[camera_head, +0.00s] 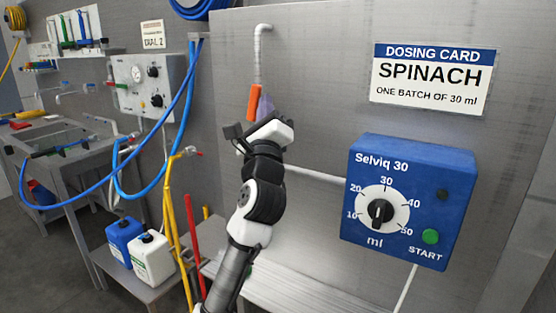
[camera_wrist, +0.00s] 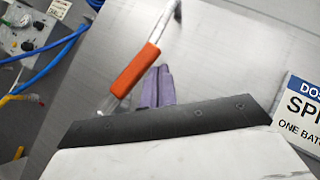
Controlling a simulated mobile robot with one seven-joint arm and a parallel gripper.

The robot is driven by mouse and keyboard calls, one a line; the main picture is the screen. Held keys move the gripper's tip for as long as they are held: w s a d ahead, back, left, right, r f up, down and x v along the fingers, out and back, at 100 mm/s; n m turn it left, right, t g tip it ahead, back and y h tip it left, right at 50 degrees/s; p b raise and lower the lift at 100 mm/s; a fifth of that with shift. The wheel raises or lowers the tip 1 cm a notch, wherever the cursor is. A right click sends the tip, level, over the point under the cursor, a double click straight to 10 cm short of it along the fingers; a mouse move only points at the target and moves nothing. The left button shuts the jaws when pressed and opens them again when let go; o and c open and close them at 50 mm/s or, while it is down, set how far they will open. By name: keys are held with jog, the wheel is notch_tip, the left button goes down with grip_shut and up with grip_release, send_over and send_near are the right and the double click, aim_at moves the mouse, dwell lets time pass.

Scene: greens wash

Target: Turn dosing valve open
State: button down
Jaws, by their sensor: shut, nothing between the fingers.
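The dosing valve shows as an orange lever handle (camera_head: 254,103) on the thin pipe that comes down the grey wall panel. The handle also shows in the wrist view (camera_wrist: 135,70), slanting from lower left to upper right. My gripper (camera_head: 265,107) is at the valve, its purple fingers just right of the orange handle. In the wrist view the fingers (camera_wrist: 158,86) are shut together with nothing between them, close beside the handle. Whether they touch it, I cannot tell. The valve body is hidden behind my gripper.
A blue Selviq 30 dosing box (camera_head: 410,200) with a dial and a green START button is at the right. The SPINACH dosing card (camera_head: 433,79) hangs above it. Blue hoses (camera_head: 187,110) hang at the left. A slatted metal surface (camera_head: 290,288) lies below.

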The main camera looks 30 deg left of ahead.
jog(key=shift+a+r, duration=0.5)
jog(key=shift+a, duration=0.35)
dwell(0.3)
